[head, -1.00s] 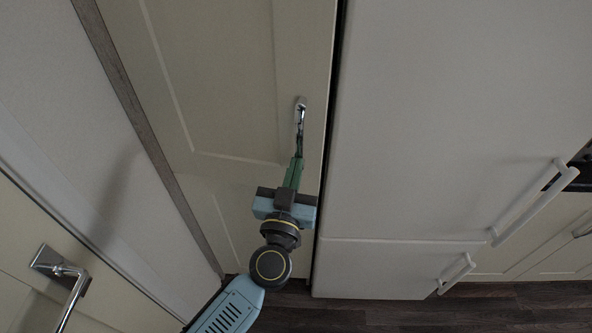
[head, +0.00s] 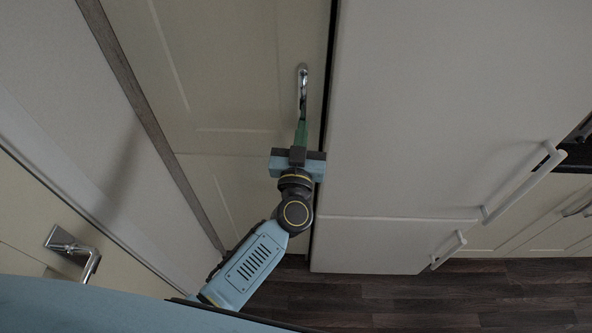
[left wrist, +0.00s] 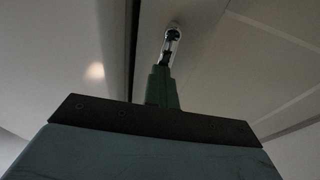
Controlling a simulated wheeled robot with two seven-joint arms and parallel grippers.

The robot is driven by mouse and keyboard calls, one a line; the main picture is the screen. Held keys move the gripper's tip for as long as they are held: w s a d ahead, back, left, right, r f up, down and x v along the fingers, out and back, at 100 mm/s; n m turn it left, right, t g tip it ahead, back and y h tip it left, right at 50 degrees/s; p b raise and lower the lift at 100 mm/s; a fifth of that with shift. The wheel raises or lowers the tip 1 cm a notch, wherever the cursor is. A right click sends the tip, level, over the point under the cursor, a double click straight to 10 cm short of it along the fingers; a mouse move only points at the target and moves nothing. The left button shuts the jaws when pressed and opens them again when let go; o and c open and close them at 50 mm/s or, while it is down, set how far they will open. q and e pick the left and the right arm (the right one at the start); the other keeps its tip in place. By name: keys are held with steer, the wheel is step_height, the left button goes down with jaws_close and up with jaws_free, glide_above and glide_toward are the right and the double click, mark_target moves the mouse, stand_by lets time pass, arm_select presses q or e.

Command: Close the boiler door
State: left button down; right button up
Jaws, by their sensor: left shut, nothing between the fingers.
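The boiler door (head: 235,90) is the tall cream panelled door in the middle of the head view. It stands nearly flush, with a narrow dark gap along its right edge beside the white cabinet. Its chrome handle (head: 302,78) is near that edge and also shows in the left wrist view (left wrist: 174,32). My left gripper (head: 302,118) is shut, its green fingers pointing at the lower end of the handle. In the wrist view the fingertips (left wrist: 167,58) overlap the handle; I cannot tell whether they touch. My right gripper is not in view.
A tall white cabinet (head: 420,110) with white bar handles stands right of the door. Another cream door with a chrome lever handle (head: 72,248) is at the lower left. A pale wall (head: 60,90) borders the left. Dark wood floor (head: 420,295) is clear at the lower right.

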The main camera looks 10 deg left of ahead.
arm_select(q)
steer(key=d+v, duration=0.1)
steer(key=v, duration=1.3)
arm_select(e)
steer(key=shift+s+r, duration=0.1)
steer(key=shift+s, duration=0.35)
arm_select(q)
steer(key=shift+w, duration=0.1)
